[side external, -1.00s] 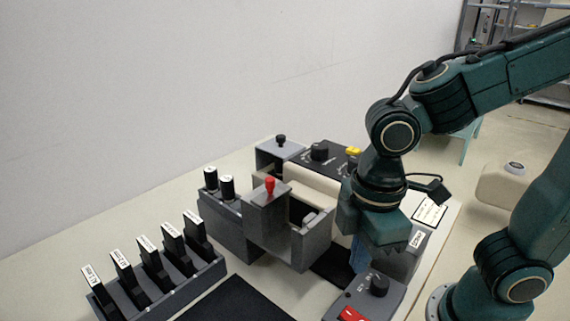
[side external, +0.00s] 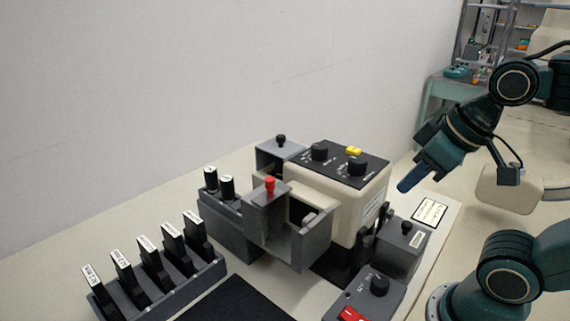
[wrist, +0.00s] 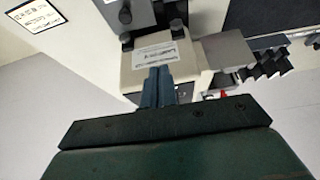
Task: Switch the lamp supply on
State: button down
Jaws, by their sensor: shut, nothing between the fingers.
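A cream box (side external: 371,209) with a dark top panel carries black knobs and a yellow part (side external: 353,150). At the front right is a grey box (side external: 388,294) with a black knob (side external: 379,284) and a red switch (side external: 352,314), partly cut off by the lower edge. Which one is the lamp supply cannot be read, nor the switch's position. My gripper (side external: 405,186) is shut and empty, in the air right of the cream box, its blue fingers tilted down and left. In the wrist view its fingers (wrist: 158,77) overlap the cream box's labelled side (wrist: 151,60).
A grey open housing with a red knob (side external: 269,184) adjoins the cream box. A small grey box (side external: 402,246) with a black knob stands at its right. Several labelled black pieces sit in a grey rack (side external: 207,277) at left. A printed card (side external: 429,211) lies at right.

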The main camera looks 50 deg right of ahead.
jog(key=shift+a, duration=0.1)
dwell(0.4)
jog(key=a+f+m+g+h, duration=0.2)
jog(key=a+m+g, duration=0.3)
jog(key=a+m, duration=1.3)
jog(key=shift+f+h, duration=0.4)
jog(key=shift+h, duration=0.3)
jog(key=shift+f, duration=0.1)
send_over(348, 310)
jog(key=a, duration=0.1)
jog(key=f, duration=1.1)
jog(key=shift+s, duration=0.25)
jog(key=shift+w+f, duration=0.15)
jog(key=shift+f, duration=1.05)
